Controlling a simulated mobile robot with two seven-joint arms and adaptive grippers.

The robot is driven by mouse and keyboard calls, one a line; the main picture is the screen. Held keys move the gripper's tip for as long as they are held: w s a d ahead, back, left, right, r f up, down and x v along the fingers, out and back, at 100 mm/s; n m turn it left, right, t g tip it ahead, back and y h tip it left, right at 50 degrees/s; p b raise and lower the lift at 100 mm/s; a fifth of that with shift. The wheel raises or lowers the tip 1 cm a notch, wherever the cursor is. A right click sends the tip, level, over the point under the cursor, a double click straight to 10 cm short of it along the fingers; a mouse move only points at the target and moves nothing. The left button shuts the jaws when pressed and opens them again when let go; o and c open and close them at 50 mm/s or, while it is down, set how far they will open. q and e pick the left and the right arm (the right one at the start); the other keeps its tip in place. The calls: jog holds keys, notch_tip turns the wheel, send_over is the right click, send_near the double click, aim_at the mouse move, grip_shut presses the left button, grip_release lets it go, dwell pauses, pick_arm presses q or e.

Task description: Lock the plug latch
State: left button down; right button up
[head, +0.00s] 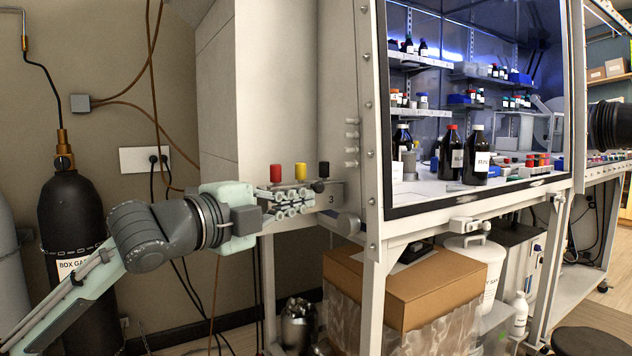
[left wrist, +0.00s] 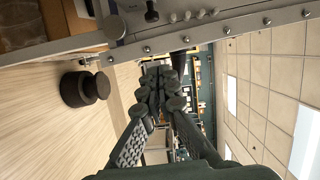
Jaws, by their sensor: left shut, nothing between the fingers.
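My left gripper (head: 290,203) is shut and empty in the head view. Its fingertips are close to a grey panel (head: 334,193) marked 3 on the side of the glove box; I cannot tell whether they touch it. Red (head: 276,173), yellow (head: 300,171) and black (head: 323,169) knobs stand above the fingers. A rounded grey part (head: 345,226) sits below the panel. In the left wrist view the shut fingers (left wrist: 170,82) point away from the camera, with a round grey knob (left wrist: 113,27) beside them. No part is clearly identifiable as the plug latch. My right gripper is out of view.
The glove box frame (head: 372,130) stands right of the gripper. A cardboard box (head: 405,283) is below it. A dark gas cylinder (head: 75,230) stands at left, with cables on the wall behind. A stool (left wrist: 84,89) stands on the wood floor.

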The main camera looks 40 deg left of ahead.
aim_at(315, 187)
pick_arm(q)
jog(key=w, duration=0.2)
jog(key=w+a+p, duration=0.1)
jog(key=w, duration=0.2)
jog(key=w+a, duration=0.1)
jog(key=w, duration=0.2)
jog(key=shift+w+f, duration=0.15)
jog(key=shift+w, duration=0.05)
jog(key=shift+w+a, duration=0.2)
jog(key=shift+a, duration=0.35)
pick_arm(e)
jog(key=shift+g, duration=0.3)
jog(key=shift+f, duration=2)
pick_arm(q)
jog(key=shift+a, duration=0.1)
jog(key=shift+w+a+p, duration=0.35)
jog(key=shift+a+p, duration=0.3)
jog(key=shift+a, duration=0.2)
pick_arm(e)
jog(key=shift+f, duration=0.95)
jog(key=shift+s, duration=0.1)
